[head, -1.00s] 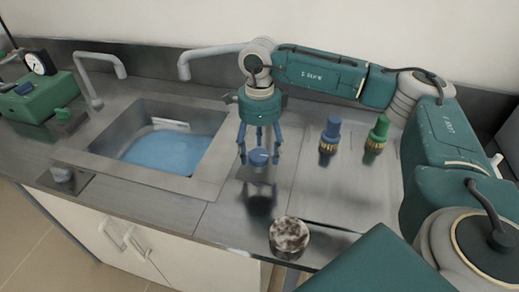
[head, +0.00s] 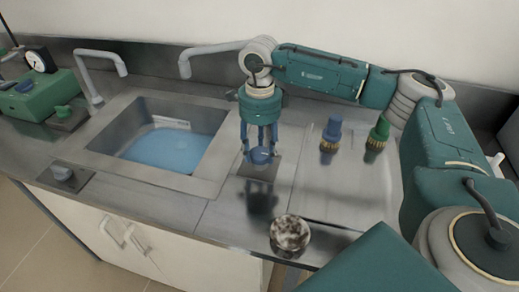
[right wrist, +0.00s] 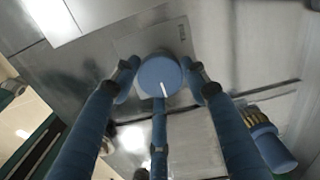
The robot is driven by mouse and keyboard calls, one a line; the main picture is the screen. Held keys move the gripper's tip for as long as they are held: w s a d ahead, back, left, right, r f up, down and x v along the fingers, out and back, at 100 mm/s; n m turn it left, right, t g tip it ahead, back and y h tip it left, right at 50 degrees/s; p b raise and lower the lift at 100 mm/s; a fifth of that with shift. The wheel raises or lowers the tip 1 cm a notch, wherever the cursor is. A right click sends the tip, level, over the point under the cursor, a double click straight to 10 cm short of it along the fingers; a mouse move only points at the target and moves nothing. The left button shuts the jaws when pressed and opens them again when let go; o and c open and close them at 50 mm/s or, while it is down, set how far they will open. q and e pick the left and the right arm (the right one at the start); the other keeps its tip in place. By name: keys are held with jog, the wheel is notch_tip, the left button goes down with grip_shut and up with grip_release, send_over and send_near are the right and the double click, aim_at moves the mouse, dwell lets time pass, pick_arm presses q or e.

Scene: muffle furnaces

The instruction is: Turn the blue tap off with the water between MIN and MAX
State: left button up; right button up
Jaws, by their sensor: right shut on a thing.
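The blue tap knob (head: 262,156) sits on a small dark plate right of the sink. My right gripper (head: 261,150) points down over it, and its fingers are shut on the knob. In the right wrist view, the blue knob (right wrist: 160,74) with a white pointer line lies between the fingers (right wrist: 160,85). The sink (head: 197,184) holds blue water (head: 165,148). A pale marked strip (head: 170,122) shows on its back wall, above the water; its lettering is too small to read. My left gripper is not in view.
A blue-topped fitting (head: 331,132) and a green-topped one (head: 378,132) stand right of the gripper. Two grey spouts rise behind the sink, one at left (head: 100,62). A green box with a gauge (head: 45,92) is at far left. A speckled round thing (head: 290,234) is at the front edge.

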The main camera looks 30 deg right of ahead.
aim_at(261, 152)
jog(key=shift+d, duration=0.15)
jog(key=o, duration=1.2)
jog(key=shift+c, duration=0.2)
jog(key=shift+r, duration=0.1)
notch_tip(261, 152, up, 12)
